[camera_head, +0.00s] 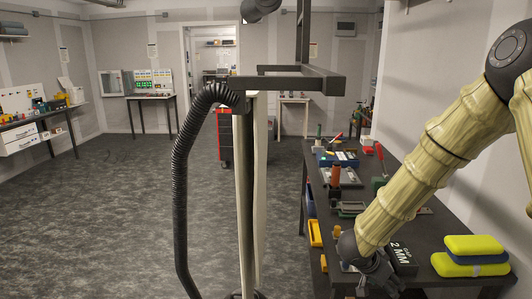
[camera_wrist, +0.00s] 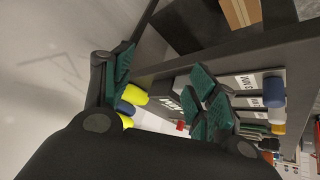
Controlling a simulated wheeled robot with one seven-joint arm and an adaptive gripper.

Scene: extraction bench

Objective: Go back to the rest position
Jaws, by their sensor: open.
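My gripper (camera_head: 378,278) is at the near end of the dark workbench (camera_head: 433,232), low beside a dark block labelled "2 MM" (camera_head: 401,258). In the wrist view my gripper (camera_wrist: 160,85) has its green-padded fingers spread wide apart. Nothing is held between them. My arm reaches down from the upper right in the head view. Whether the fingers touch the block or the bench cannot be told.
Yellow-and-blue cases (camera_head: 470,255) lie stacked right of the gripper. A black hose (camera_head: 181,190) hangs from a frame. The grey floor (camera_head: 110,220) at left is clear.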

